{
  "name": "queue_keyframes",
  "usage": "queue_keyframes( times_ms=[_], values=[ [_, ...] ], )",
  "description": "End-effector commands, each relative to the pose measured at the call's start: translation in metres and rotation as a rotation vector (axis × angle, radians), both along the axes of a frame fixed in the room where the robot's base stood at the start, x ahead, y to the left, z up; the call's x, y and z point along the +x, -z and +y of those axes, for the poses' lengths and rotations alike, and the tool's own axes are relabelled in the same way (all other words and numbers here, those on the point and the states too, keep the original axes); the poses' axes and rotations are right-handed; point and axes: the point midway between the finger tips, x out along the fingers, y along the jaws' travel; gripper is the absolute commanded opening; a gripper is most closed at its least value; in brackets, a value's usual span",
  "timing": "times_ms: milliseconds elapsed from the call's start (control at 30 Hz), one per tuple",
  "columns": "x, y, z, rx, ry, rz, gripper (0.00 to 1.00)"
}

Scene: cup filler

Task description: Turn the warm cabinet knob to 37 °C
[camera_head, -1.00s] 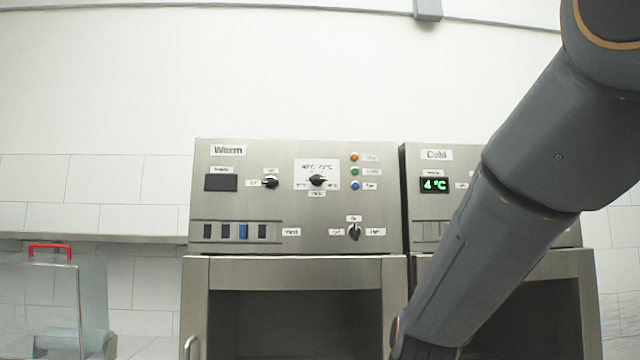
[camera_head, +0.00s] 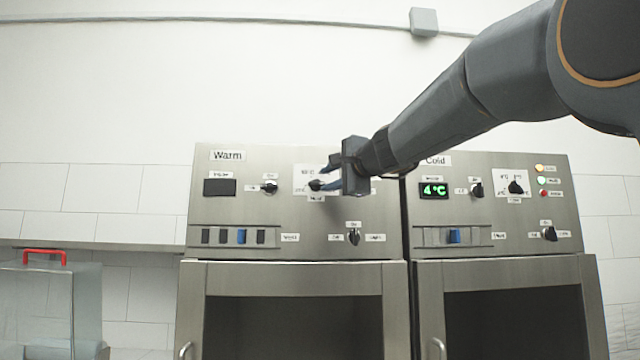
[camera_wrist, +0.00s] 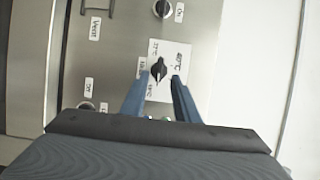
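The warm cabinet (camera_head: 300,222) stands left of centre in the head view, under a "Warm" label. Its black temperature knob (camera_head: 315,185) sits on a white dial plate (camera_head: 303,172); the plate's right part is hidden by my gripper. In the wrist view the knob (camera_wrist: 159,70) sits on the plate (camera_wrist: 177,58) with temperature marks around it. My gripper (camera_head: 328,174) is at the panel in front of the dial. Its two blue fingers (camera_wrist: 160,78) are open, one on each side of the knob; I cannot tell whether they touch it. The warm display (camera_head: 220,187) is dark.
The cold cabinet (camera_head: 490,205) stands to the right, its display (camera_head: 434,191) reading 4 °C. Another warm panel knob (camera_head: 269,187) sits left of the dial, and one (camera_head: 353,237) below it.

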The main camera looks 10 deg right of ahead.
Motion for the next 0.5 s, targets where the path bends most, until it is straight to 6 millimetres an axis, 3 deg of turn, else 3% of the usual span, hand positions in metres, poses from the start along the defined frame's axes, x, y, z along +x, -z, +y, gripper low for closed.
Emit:
queue_keyframes(
  times_ms=[200,500],
  values=[
    [0.031,0.000,0.012,0.000,-0.001,0.003,0.28],
    [0.051,0.001,0.019,-0.002,0.001,0.002,0.28]
  ],
)
